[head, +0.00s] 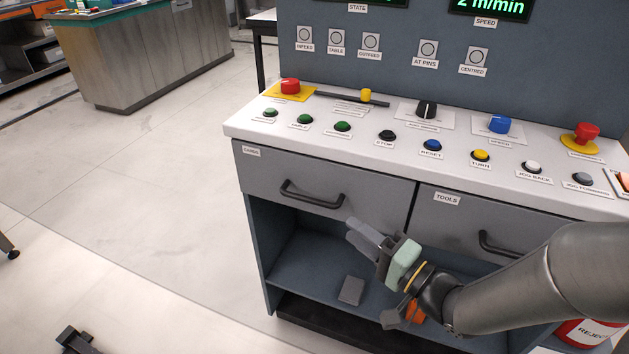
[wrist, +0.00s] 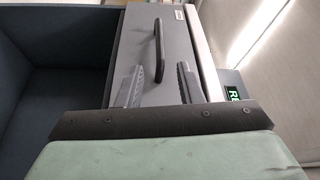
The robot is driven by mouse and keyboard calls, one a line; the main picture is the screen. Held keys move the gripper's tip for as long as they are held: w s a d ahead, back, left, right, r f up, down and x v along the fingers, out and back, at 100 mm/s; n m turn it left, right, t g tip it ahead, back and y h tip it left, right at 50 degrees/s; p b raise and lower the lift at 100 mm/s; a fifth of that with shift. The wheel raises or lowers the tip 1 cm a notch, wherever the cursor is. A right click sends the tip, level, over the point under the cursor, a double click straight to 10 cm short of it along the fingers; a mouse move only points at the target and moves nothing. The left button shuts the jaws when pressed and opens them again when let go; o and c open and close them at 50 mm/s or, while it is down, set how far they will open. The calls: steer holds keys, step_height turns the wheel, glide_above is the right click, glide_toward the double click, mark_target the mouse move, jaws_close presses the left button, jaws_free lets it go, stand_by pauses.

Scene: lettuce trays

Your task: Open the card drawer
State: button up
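The card drawer (head: 325,188) is the grey left drawer under the console top, with a small CARDS label at its upper left. It looks shut. Its dark bar handle (head: 312,199) is near the middle of its front. In the wrist view the drawer front (wrist: 140,60) stands ahead of me, and the handle (wrist: 158,50) runs upright in the picture, beyond the fingertips and between their lines. My gripper (head: 359,233) is just right of and below the handle in the head view, its fingers pointing toward it. The two fingers (wrist: 160,82) are apart and hold nothing.
The TOOLS drawer (head: 470,230), with its own handle (head: 500,247), is to the right. Below is an open shelf (head: 320,270) with a small dark block (head: 351,290). The console top (head: 350,118) carries several buttons and knobs.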

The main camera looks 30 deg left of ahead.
mark_target(313, 199)
steer(key=b+x, duration=0.3)
steer(key=x, duration=0.8)
steer(key=shift+w+a, duration=0.1)
steer(key=shift+a, duration=0.3)
jaws_close()
